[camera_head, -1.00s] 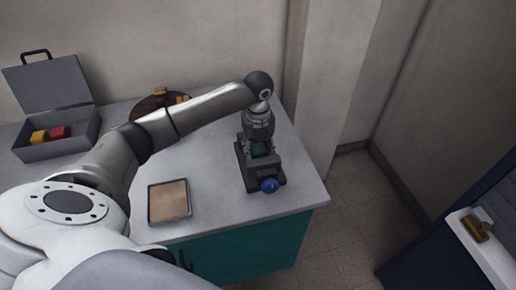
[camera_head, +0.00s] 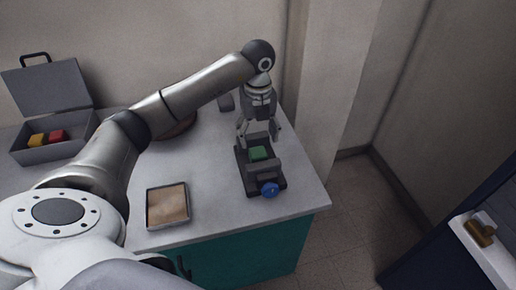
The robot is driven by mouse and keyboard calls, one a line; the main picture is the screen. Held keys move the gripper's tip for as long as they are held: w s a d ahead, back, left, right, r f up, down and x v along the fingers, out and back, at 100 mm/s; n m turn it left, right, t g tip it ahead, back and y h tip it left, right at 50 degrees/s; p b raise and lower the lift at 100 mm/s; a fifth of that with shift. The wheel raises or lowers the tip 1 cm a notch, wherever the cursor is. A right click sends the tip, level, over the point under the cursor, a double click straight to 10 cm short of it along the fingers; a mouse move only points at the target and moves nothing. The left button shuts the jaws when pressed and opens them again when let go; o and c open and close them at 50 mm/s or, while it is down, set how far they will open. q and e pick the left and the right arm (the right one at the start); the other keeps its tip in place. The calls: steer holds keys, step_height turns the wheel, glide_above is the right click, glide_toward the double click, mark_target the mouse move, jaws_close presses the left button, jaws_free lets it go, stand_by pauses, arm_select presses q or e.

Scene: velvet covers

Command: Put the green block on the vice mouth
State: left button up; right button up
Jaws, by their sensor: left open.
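The green block (camera_head: 258,153) sits in the mouth of the dark grey vice (camera_head: 265,175), which stands near the right end of the grey counter. The vice has a blue knob (camera_head: 269,189) at its front. My left gripper (camera_head: 258,135) is open and points down just above and behind the block, with its fingers spread and nothing between them. My right gripper is not in view.
An open grey toolbox (camera_head: 55,150) with a yellow block and a red block stands at the left. A shallow tray (camera_head: 167,205) lies left of the vice. A round brown object (camera_head: 178,129) is partly hidden behind my arm. A wall rises behind the counter.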

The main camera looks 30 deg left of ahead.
mark_target(258, 152)
arm_select(q)
steer(key=shift+r, duration=2.15)
